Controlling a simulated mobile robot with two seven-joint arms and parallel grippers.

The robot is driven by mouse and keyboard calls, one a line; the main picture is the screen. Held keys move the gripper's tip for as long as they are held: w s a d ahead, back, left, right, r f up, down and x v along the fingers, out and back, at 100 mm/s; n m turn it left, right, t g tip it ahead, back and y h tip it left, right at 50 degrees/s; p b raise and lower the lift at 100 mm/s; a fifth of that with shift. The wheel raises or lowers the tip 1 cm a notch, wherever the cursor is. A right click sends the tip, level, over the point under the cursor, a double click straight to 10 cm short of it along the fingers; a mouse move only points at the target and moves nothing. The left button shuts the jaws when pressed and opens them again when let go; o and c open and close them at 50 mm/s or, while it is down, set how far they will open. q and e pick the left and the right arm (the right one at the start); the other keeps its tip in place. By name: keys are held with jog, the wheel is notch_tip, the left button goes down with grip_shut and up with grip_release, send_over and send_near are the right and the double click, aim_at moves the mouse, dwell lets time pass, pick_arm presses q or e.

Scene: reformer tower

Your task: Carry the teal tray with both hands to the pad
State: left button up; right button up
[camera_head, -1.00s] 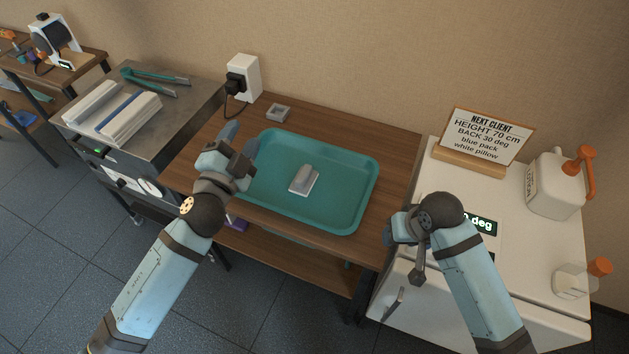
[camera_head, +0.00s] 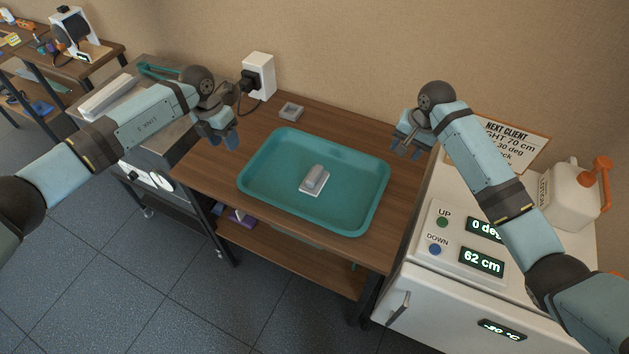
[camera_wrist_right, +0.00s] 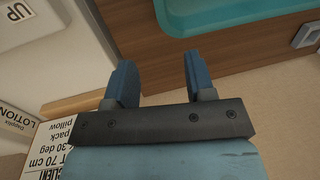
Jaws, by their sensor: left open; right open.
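The teal tray (camera_head: 262,200) lies flat on the wooden table, with a small grey-and-white block (camera_head: 314,179) inside it. Part of the tray also shows at the top of the right wrist view (camera_wrist_right: 205,14). My left gripper (camera_head: 231,142) is open and empty, above the table's left side and just left of the tray, apart from it. My right gripper (camera_head: 403,150) is open and empty, above the table's right edge, apart from the tray; its two blue fingers show in the right wrist view (camera_wrist_right: 158,80). I cannot make out the pad.
A small grey square dish (camera_head: 291,111) sits behind the tray. At right, a white cabinet (camera_head: 420,280) bears buttons, displays, a sign (camera_head: 520,140) and a lotion jug (camera_head: 570,195). A metal cart stands left.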

aim_at(241, 174)
pick_arm(q)
jog(key=shift+f, duration=0.1)
jog(key=f, duration=0.4)
jog(key=d+f, duration=0.1)
jog(key=f, duration=0.4)
jog(key=s+d+f, duration=0.1)
jog(key=f, duration=0.3)
jog(key=shift+d+f, duration=0.15)
jog(key=shift+f, duration=0.1)
pick_arm(e)
jog(key=f, duration=0.4)
jog(key=a+f, duration=0.1)
jog(key=f, duration=0.4)
jog(key=w+a+f, duration=0.1)
jog(key=f, duration=0.3)
jog(key=shift+a+f, duration=0.1)
jog(key=shift+f, duration=0.2)
pick_arm(q)
grip_shut()
pick_arm(e)
grip_shut()
